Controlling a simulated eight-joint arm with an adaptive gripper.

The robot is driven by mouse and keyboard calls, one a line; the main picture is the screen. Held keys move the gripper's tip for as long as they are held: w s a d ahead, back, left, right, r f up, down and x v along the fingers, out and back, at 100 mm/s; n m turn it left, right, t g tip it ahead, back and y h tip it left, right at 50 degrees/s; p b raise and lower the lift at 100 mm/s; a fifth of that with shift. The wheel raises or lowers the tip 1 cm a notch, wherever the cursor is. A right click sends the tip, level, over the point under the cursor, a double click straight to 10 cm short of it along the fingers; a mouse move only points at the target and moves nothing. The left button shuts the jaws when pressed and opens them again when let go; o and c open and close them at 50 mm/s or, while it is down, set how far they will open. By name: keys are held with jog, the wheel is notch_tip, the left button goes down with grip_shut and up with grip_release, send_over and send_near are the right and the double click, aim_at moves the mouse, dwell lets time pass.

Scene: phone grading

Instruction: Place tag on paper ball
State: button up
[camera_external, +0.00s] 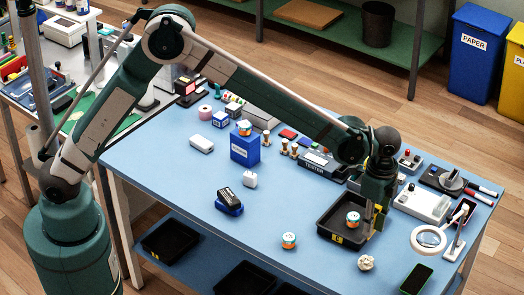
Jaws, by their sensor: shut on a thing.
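The crumpled off-white paper ball (366,262) lies on the blue table near its front edge, just in front of the black tray. My gripper (374,222) points down over the right side of that tray, behind and above the paper ball and apart from it. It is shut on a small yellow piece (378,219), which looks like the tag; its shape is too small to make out. The fingers are partly hidden by the wrist.
A similar item (288,240) stands left of the paper ball. A magnifier (428,240) and a dark phone (416,279) are to the right. The table's left front is clear.

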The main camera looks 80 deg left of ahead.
jog(key=shift+f, duration=3.15)
jog(key=shift+f, duration=0.1)
jog(key=shift+f, duration=1.8)
jog(key=shift+f, duration=0.1)
jog(key=o, duration=0.7)
notch_tip(320, 180, up, 12)
jog(key=shift+w+a+r, duration=0.15)
